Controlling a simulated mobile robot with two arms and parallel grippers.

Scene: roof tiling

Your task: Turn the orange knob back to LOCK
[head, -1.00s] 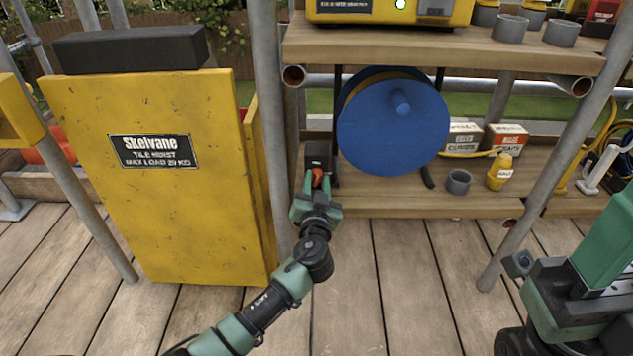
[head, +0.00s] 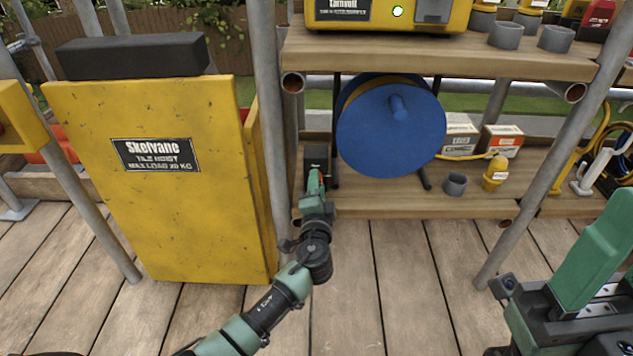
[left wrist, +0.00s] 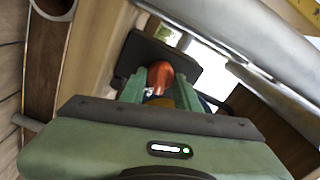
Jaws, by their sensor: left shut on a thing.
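The orange knob (left wrist: 160,77) sits on a dark box (head: 316,156) on the lower shelf, left of the blue reel. My left gripper (head: 315,182) is shut on it. In the left wrist view its two green fingers stand on either side of the knob. In the head view the fingers are seen nearly edge-on and hide most of the knob. The LOCK marking cannot be read in either view. Part of my right gripper (head: 597,240) shows at the right edge, away from the shelf; its jaw opening cannot be made out.
A scaffold pole (head: 268,100) and the yellow tile hoist (head: 160,220) stand close on the left of the box. The blue reel (head: 375,140) is close on its right. Boxes (head: 500,138), a grey ring (head: 455,184) and a yellow plug (head: 495,172) lie further right.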

